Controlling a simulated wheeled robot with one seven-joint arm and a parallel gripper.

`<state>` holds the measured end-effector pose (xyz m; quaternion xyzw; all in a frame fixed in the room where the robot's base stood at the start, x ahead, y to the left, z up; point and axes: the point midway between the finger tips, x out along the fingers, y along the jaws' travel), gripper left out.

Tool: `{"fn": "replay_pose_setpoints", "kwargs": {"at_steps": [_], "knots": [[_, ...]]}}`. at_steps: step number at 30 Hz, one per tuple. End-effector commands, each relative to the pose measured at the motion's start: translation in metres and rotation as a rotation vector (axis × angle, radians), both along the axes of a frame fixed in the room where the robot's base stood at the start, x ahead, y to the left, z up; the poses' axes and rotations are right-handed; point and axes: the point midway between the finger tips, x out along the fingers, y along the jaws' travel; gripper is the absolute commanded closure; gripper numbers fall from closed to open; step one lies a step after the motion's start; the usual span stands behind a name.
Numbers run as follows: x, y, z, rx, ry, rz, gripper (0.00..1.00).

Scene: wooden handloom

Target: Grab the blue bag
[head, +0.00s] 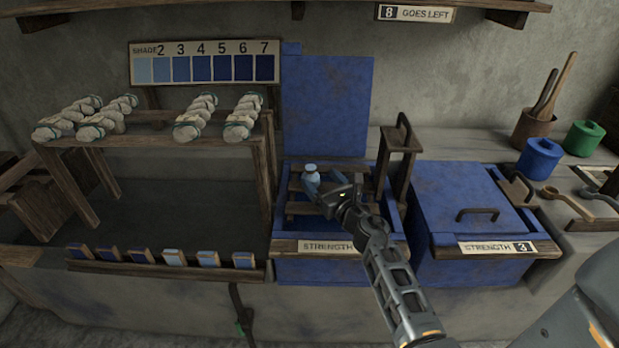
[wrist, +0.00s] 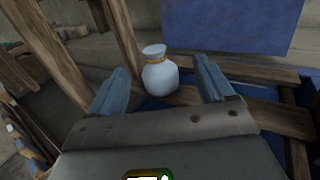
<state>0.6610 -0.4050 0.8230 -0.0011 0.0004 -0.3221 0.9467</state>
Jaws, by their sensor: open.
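A small pale blue bag (head: 311,177) with a tied neck stands upright on the wooden slats inside the open blue vat (head: 282,225). In the wrist view the bag (wrist: 160,75) sits beyond and between the two blue fingertips. My gripper (head: 325,188) is open and empty, just right of the bag in the head view. In the wrist view my gripper (wrist: 156,85) has a finger on each side of the bag's outline, with gaps showing. The bag's lower right side is partly hidden by my gripper in the head view.
The vat's raised blue lid (head: 327,105) stands behind. A wooden post stand (head: 400,140) rises at the right. A closed blue vat (head: 460,195) is further right. A wooden rack (head: 150,140) with several pale skeins stands left. Several blue sample blocks (head: 173,257) line the front edge.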

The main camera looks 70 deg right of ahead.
Motion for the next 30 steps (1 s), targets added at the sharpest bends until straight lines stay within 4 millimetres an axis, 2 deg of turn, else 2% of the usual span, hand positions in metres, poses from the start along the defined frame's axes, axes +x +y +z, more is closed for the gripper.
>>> {"fn": "replay_pose_setpoints", "kwargs": {"at_steps": [8,16,26,30], "knots": [[0.017,-0.012,0.000,0.001,-0.002,0.000,0.19],[0.048,-0.032,-0.001,0.001,-0.002,0.000,0.19],[0.054,-0.035,-0.002,0.002,-0.001,0.001,0.19],[0.053,-0.035,-0.002,0.002,-0.001,0.001,0.32]]}}
